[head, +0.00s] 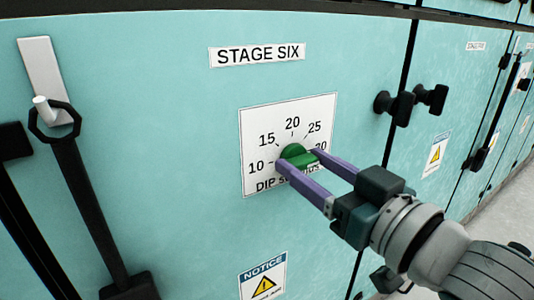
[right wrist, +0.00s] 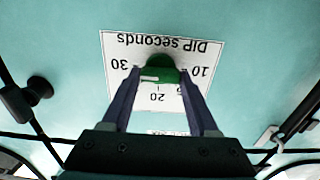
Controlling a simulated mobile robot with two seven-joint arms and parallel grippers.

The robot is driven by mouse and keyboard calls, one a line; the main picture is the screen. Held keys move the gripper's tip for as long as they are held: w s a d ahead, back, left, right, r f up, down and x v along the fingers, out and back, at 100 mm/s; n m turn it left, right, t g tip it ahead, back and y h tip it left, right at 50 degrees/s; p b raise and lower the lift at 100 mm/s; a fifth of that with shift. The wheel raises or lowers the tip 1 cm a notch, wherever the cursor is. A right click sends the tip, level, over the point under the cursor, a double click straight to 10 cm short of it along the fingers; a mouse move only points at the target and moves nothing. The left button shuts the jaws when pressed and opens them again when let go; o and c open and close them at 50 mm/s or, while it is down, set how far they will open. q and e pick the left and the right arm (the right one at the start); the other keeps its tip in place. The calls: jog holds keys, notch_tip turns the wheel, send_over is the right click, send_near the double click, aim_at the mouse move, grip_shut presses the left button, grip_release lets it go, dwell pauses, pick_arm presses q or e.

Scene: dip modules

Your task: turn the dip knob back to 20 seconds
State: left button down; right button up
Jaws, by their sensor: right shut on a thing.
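The green dip knob (head: 293,152) sits in the middle of a white dial plate (head: 262,118) marked 10, 15, 20, 25 and 30, with "DIP seconds" below. The plate is on the teal panel under a "STAGE SIX" label (head: 257,55). My right gripper (head: 298,160) comes from the lower right, its two purple fingers shut on the knob from either side. The right wrist view shows the knob (right wrist: 158,66) between the fingertips, with the dial upside down. A pale line on the knob appears to lie toward the 30 side. My left gripper is not in view.
Black knobs (head: 432,98) stick out of the panel right of the dial. A black strap-like handle (head: 88,205) hangs from a white hook plate (head: 45,75) at the left. A notice sign (head: 263,280) is below the dial.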

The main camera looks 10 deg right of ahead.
jog(key=shift+n, duration=0.4)
jog(key=n, duration=0.2)
jog(key=shift+n+p, duration=0.3)
jog(key=shift+p, duration=0.1)
jog(key=n, duration=0.4)
jog(key=shift+a+n, duration=0.1)
jog(key=shift+n, duration=0.2)
jog(key=n, duration=0.4)
jog(key=shift+s+f+n, duration=0.1)
jog(key=shift+f+n, duration=0.05)
jog(key=shift+n, duration=0.15)
jog(key=n, duration=0.3)
jog(key=shift+n, duration=0.4)
jog(key=shift+n+b, duration=0.3)
jog(key=shift+n, duration=0.3)
jog(key=o, duration=1.4)
jog(key=shift+c, duration=0.2)
